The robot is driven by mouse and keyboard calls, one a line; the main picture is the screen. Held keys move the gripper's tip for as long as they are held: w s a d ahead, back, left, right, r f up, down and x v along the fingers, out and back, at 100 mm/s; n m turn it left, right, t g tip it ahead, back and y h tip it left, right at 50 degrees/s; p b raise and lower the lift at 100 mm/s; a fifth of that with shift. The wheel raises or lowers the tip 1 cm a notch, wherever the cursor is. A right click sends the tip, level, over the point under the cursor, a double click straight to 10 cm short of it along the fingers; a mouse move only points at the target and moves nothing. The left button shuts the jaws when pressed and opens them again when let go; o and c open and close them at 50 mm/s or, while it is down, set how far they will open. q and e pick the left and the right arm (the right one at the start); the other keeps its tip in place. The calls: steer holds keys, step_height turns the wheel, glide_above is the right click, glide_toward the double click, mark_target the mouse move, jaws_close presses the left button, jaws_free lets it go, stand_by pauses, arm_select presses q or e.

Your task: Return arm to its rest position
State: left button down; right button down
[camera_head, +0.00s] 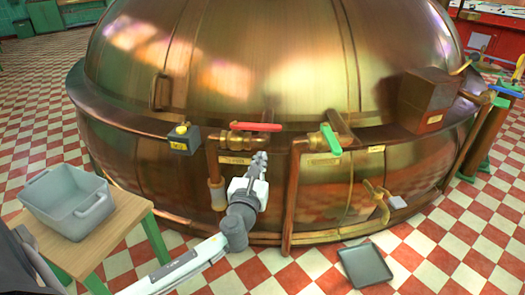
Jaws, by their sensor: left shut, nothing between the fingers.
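My left gripper (258,162) is shut and empty. My left arm comes in from the lower left and reaches toward the front of the large copper kettle (230,60). In the picture the fingertips lie below the red-handled valve (256,127) and left of the green-handled valve (331,139). I cannot tell whether they touch the kettle or its pipes. My right gripper is not in view.
A grey bin (68,203) stands on a wooden table (100,238) at the left. A dark tray (365,265) lies on the checkered floor. A small box with a yellow button (181,131) sits on the kettle's rim. Copper pipes (292,198) run down beside the gripper.

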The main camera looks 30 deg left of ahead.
arm_select(q)
steer(key=shift+s+d, duration=0.2)
steer(key=shift+s, duration=0.25)
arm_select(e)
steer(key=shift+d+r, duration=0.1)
